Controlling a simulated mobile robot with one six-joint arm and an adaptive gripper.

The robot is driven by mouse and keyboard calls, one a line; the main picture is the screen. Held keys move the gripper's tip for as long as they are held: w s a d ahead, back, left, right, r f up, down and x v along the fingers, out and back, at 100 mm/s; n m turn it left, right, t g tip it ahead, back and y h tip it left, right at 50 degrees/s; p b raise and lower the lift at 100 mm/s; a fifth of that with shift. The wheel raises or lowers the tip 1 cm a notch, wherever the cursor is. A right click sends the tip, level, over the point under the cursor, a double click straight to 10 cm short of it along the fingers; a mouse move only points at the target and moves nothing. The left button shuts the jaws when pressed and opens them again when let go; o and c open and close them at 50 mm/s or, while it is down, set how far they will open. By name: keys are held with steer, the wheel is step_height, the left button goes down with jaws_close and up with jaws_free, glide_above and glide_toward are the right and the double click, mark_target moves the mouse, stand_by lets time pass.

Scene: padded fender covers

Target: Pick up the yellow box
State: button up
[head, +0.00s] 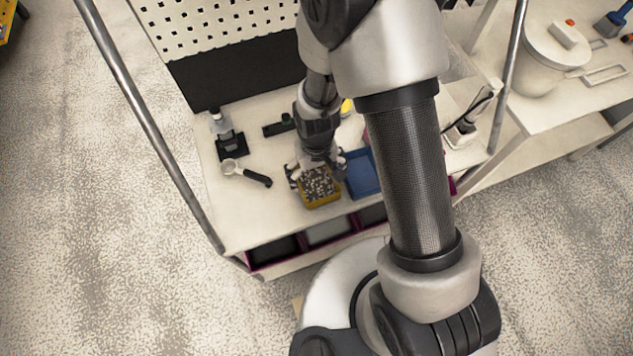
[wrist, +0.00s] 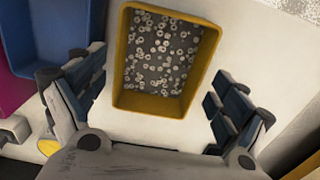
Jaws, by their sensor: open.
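The yellow box (head: 320,202) is an open bin holding many small pale ring-shaped pieces. It stands on the white workbench near its front edge. In the wrist view the yellow box (wrist: 121,88) lies ahead of the fingers, between their lines, with pale bench surface showing on both sides. My gripper (head: 317,172) is over the box from behind and above. In the wrist view my gripper (wrist: 158,105) is open, with one finger to the left and one to the right. Neither finger visibly touches the box there.
A blue bin (head: 362,174) stands close on the box's right; it also shows in the wrist view (wrist: 45,35). A handled tool (head: 247,173) and a black stand (head: 230,146) lie to the left. Dark bins (head: 274,252) sit below the bench edge. A metal post (head: 150,125) rises at left.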

mark_target(316, 187)
step_height(316, 187, down, 3)
steer(key=shift+r+b, duration=0.1)
steer(key=shift+b, duration=0.2)
steer(key=shift+c, duration=0.2)
steer(key=c, duration=0.8)
steer(key=shift+c, duration=0.2)
